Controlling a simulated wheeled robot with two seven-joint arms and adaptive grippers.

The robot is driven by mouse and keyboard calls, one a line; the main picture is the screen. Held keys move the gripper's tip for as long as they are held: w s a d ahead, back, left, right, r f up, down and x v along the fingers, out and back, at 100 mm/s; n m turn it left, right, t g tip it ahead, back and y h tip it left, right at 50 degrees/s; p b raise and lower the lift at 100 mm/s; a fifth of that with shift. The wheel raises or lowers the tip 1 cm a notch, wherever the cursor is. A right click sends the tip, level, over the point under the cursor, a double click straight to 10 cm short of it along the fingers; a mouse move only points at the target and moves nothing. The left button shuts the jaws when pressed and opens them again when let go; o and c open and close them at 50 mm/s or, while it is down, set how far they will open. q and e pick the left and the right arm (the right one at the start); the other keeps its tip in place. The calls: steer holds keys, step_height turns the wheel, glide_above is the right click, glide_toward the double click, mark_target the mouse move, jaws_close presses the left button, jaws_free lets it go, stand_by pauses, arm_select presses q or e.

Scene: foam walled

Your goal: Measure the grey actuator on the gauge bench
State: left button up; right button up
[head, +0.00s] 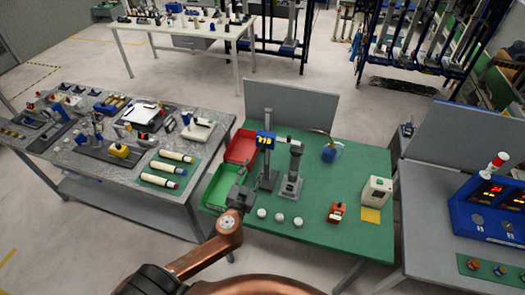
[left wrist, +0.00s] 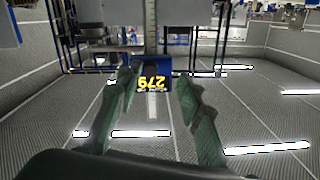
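The grey actuator (head: 291,172) stands upright on the green gauge bench (head: 330,225). Right beside it, on its left, is a height gauge (head: 267,172) with a blue display (head: 265,139); a small arm reaches right from the display near the actuator's top, and I cannot tell whether they touch. My left gripper (head: 243,180) is left of and nearer than the gauge. In the left wrist view its two fingers (left wrist: 156,88) are apart with nothing between them, and the blue display (left wrist: 154,80) shows upside down beyond. My right gripper is not in view.
Red (head: 241,147) and green (head: 220,185) bins lie at the bench's left edge. Several white pucks stand in front of the actuator. An orange device (head: 336,212), a white box (head: 376,191) and a blue jug (head: 331,152) stand to the right. A grey panel (head: 290,108) closes the back.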

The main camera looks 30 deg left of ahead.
mark_target(262, 152)
arm_select(q)
steer(key=w, duration=0.2)
steer(key=w+r+p, duration=0.1)
steer(key=w, duration=0.2)
steer(key=w+p, duration=0.1)
steer(key=w, duration=0.2)
steer(key=shift+w+a+r, duration=0.1)
steer(key=shift+a+r, duration=0.05)
steer(key=shift+a, duration=0.25)
